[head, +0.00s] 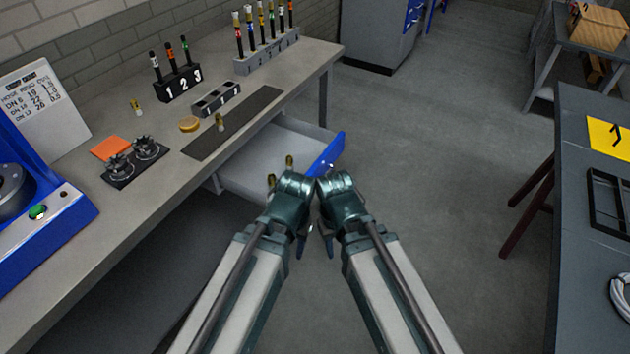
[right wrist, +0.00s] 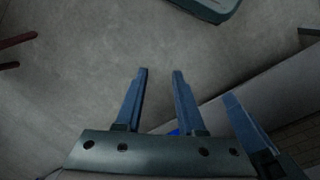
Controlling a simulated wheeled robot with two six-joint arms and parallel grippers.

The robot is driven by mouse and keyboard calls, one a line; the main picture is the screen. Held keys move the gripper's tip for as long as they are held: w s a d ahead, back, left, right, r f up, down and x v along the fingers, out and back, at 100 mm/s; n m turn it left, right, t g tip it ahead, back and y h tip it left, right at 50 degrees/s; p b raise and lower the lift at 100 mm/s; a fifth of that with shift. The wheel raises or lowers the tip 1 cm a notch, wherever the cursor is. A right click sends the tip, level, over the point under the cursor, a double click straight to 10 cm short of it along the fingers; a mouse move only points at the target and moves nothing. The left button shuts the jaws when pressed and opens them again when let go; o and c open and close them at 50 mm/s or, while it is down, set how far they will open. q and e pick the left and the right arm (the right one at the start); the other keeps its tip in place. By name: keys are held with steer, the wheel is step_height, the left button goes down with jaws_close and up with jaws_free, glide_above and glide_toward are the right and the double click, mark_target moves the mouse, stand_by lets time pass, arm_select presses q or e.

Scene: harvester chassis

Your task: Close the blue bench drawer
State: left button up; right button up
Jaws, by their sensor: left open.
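The bench drawer (head: 250,163) is pulled out from under the grey workbench (head: 215,60). Its blue front (head: 328,152) stands out to the right of the bench, partly hidden behind my grippers. Small brass-coloured pieces (head: 289,160) are in the drawer. My left gripper (head: 301,245) and right gripper (head: 327,238) are side by side just in front of the drawer's near corner. Whether either touches it cannot be told. In the right wrist view, my right gripper's fingers (right wrist: 160,82) are apart with nothing between them. My left gripper is open, its fingers mostly hidden.
The bench top holds hose racks (head: 265,55), a dark mat (head: 232,123), an orange pad (head: 110,148) and a blue machine (head: 50,225). Another table (head: 585,165) stands at the right, and a grey cabinet (head: 380,30) at the back. The floor between them is clear.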

steer(key=w+f+m+y+b, duration=0.1)
steer(key=f+b, duration=0.1)
steer(key=w+a+f+m+y+b, duration=0.1)
steer(key=f+m+b, duration=0.1)
steer(key=f+b, duration=0.1)
steer(key=w+a+f+m+y+b, duration=0.1)
steer(key=f+b, duration=0.2)
steer(key=shift+a+f+m+y, duration=0.1)
steer(key=shift+a+m+y, duration=0.2)
steer(key=shift+y, duration=0.1)
jaws_close()
steer(key=w+f+m+t+y+b, duration=0.25)
steer(key=w+m+y+b, duration=0.35)
steer(key=b, duration=0.3)
steer(key=w+f+m+t+y+b, duration=0.2)
steer(key=w+f+m+y+b, duration=0.2)
steer(key=w+m+b, duration=0.5)
steer(key=w+d+r+m+t+y+b, duration=0.25)
steer(key=w+d+m+t+b, duration=0.2)
steer(key=d+m+b, duration=0.4)
steer(key=x, duration=1.3)
steer(key=shift+n, duration=0.35)
